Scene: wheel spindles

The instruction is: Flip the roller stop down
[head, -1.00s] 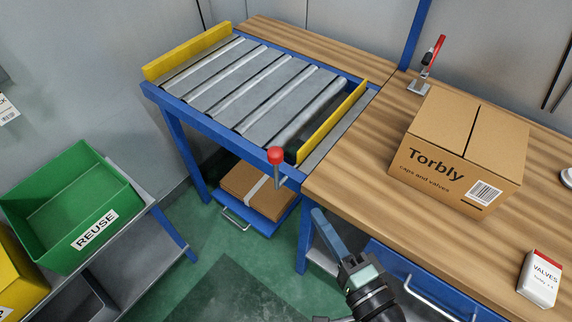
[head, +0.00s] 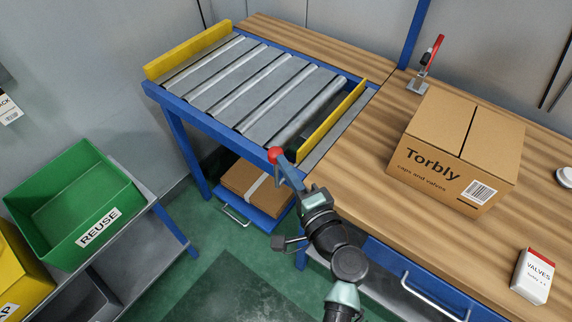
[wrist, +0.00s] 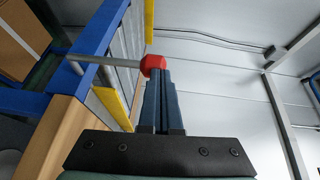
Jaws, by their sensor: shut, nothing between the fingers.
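The roller stop's red knob (head: 275,155) is at the front right corner of the roller conveyor (head: 262,88). In the wrist view the red knob (wrist: 152,64) sits on a grey rod (wrist: 95,61) that runs from the blue frame. My gripper (head: 281,162) is shut and empty, with its fingertips at the knob; in the wrist view the fingertips (wrist: 157,75) overlap the knob's lower right edge. They look touching or nearly so. In the head view my fingers hide most of the rod.
A wooden bench (head: 365,165) adjoins the conveyor on the right, bearing a Torbly carton (head: 458,150), a red-handled clamp (head: 428,65) and a valves box (head: 533,276). A yellow rail (head: 330,120) borders the rollers. A green REUSE bin (head: 75,205) stands at left.

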